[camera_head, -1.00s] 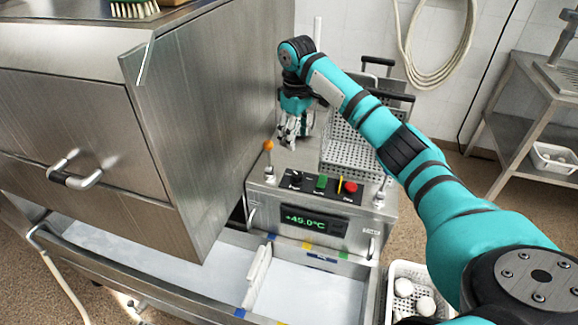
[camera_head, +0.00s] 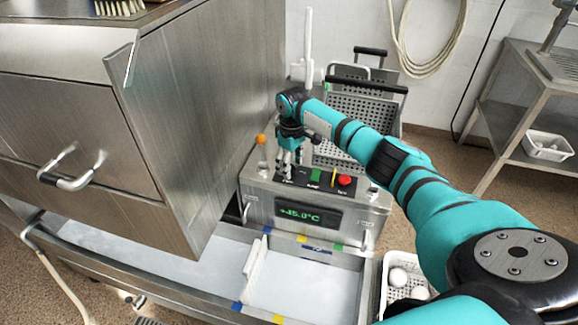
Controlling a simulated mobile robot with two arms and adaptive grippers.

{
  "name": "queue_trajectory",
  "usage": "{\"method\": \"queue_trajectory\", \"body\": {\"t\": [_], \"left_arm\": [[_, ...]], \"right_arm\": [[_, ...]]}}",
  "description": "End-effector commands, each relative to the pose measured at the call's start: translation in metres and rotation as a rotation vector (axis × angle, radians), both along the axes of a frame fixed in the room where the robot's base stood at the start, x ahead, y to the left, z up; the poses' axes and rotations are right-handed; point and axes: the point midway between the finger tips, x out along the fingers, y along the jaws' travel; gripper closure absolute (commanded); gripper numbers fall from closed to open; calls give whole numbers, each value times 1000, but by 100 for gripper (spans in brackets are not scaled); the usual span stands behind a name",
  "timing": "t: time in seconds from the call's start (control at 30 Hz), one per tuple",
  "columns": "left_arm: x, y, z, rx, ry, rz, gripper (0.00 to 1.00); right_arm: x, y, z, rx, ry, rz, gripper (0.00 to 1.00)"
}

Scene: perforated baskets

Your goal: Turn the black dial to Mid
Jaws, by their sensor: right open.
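The control box (camera_head: 262,195) stands at the back end of the tank, with a dark switch panel (camera_head: 300,185) on its sloped top. The black dial is at the panel's left end and is mostly hidden behind my right gripper's fingers, so its pointer cannot be read. My right gripper (camera_head: 288,165) points down, open, with its fingertips at the dial; I cannot tell whether they touch it. My left gripper is not in view.
Beside the dial are a green switch (camera_head: 316,176) and a red button (camera_head: 345,180). An orange-tipped lever (camera_head: 261,148) stands at left. A green-lit display (camera_head: 306,216) is below. A perforated basket (camera_head: 340,133) is behind; the tall steel cabinet (camera_head: 185,120) is close on the left.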

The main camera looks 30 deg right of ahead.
Motion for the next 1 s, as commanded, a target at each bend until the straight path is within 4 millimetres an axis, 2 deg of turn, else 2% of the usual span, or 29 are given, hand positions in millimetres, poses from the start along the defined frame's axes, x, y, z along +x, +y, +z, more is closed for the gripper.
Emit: {"method": "queue_trajectory", "body": {"t": [0.17,0.47,0.87,1.0], "left_arm": [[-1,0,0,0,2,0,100],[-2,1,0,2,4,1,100],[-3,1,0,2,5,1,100],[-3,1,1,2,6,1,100]], "right_arm": [[0,1,-13,1,0,0,45],[0,0,-14,0,0,0,46],[0,1,-14,1,0,1,98],[0,1,-14,2,1,-2,100]]}}
